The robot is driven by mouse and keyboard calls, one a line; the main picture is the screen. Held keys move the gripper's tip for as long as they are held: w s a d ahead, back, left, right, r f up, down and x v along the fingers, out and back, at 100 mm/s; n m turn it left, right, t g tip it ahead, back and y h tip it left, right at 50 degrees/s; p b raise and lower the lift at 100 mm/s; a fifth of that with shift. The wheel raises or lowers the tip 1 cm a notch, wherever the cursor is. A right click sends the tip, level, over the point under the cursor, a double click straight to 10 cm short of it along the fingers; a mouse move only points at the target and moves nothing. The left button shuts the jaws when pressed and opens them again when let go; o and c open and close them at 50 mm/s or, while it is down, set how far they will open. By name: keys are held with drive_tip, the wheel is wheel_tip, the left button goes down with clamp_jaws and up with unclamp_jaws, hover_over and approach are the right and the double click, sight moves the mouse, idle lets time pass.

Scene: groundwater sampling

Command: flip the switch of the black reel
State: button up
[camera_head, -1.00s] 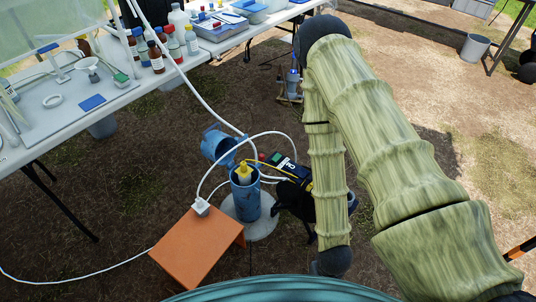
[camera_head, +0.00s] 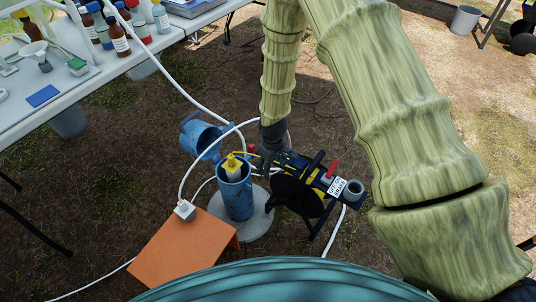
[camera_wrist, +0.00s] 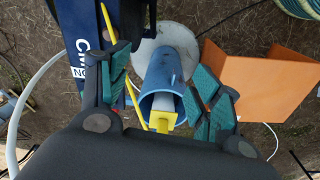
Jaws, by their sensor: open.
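The black reel (camera_head: 292,194) stands on the ground right of the blue well pipe (camera_head: 236,196), on a dark frame with a white label and a red part (camera_head: 333,168) on top. I cannot make out its switch for certain. My gripper (camera_head: 266,165) is low at the reel's left side, close to the pipe top; contact cannot be told. In the wrist view my gripper (camera_wrist: 163,85) is open, its teal-padded fingers apart with nothing gripped. The reel's dark blue labelled frame (camera_wrist: 85,35) shows behind the left finger, and the pipe (camera_wrist: 163,75) lies between the fingers.
A yellow fitting (camera_head: 233,165) sits in the pipe mouth, with a blue cap (camera_head: 200,138) tipped beside it. An orange stand (camera_head: 185,250) holds a white plug with cables. White hoses loop around the pipe. A white table (camera_head: 60,95) with bottles stands upper left.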

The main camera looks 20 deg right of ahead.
drive_tip(key=w+d+r+n+h+b, duration=0.1)
drive_tip(key=w+r+b, duration=0.15)
drive_tip(key=w, duration=0.35)
drive_tip(key=w+r+n+h+b, duration=0.1)
drive_tip(key=w+r, duration=0.3)
drive_tip(key=w, duration=0.2)
drive_tip(key=shift+t, duration=0.4)
drive_tip(key=b+x, duration=0.1)
drive_tip(key=x, duration=0.9)
drive_tip(key=shift+s+a+f, duration=0.1)
drive_tip(key=shift+s+f, duration=0.05)
drive_tip(key=shift+f, duration=0.1)
